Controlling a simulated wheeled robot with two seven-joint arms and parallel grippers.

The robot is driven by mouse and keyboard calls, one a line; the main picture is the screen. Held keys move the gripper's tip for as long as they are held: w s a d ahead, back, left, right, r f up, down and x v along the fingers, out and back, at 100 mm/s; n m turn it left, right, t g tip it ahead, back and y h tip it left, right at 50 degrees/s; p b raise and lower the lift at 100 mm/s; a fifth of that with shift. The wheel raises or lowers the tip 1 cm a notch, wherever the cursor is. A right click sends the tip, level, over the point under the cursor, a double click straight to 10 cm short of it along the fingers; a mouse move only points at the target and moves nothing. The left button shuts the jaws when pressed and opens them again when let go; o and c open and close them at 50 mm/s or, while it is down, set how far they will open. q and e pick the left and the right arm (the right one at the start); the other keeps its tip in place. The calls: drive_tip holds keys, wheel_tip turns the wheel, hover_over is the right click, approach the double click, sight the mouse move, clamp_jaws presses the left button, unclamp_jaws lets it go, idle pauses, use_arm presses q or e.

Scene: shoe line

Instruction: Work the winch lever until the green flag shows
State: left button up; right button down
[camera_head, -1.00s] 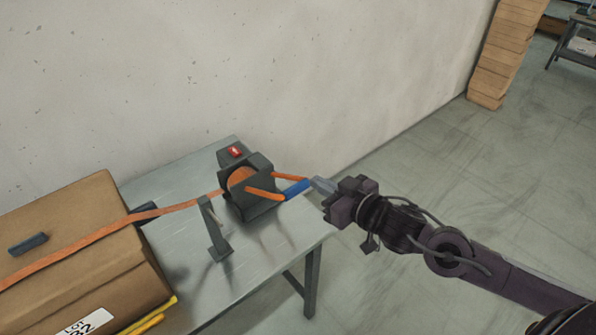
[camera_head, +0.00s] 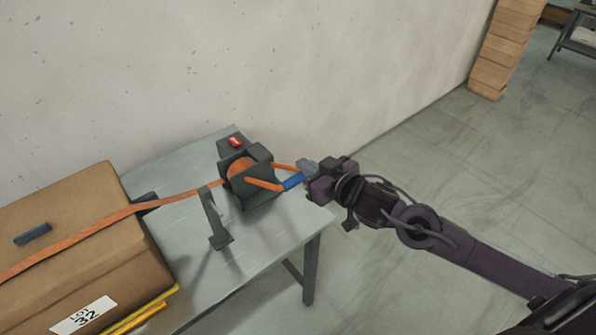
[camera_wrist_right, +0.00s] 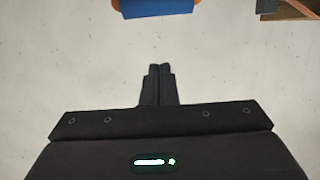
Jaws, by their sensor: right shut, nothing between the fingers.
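The winch (camera_head: 247,178) stands on the grey table, dark-bodied with an orange strap wound on its drum. Its lever (camera_head: 264,184) has orange arms and a blue grip (camera_head: 292,181), pointing right. A red flag (camera_head: 235,142) shows on top at the back; no green is seen. My right gripper (camera_head: 305,165) is at the blue grip's far end, pointing left; in the head view I cannot tell if they touch. In the right wrist view its fingers (camera_wrist_right: 157,84) are together and empty, with the blue grip (camera_wrist_right: 157,8) ahead and apart. My left gripper is out of view.
An orange strap (camera_head: 98,235) runs from the winch over a cardboard box (camera_head: 121,279) at the left. A dark upright bracket (camera_head: 215,220) stands on the table (camera_head: 262,245) in front of the winch. A wall is behind; open floor lies right.

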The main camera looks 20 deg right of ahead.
sight(298, 180)
drive_tip(key=w+f, duration=0.1)
drive_tip(key=w+a+f+p, duration=0.1)
drive_tip(key=w+f, duration=0.1)
drive_tip(key=w, duration=0.1)
drive_tip(key=shift+a+f+p, duration=0.1)
drive_tip(key=shift+a+p, duration=0.2)
drive_tip(key=shift+p, duration=0.1)
drive_tip(key=shift+s+d+f, duration=0.25)
drive_tip(key=shift+s+f, duration=0.35)
drive_tip(key=shift+f, duration=0.15)
drive_tip(key=shift+f, duration=0.1)
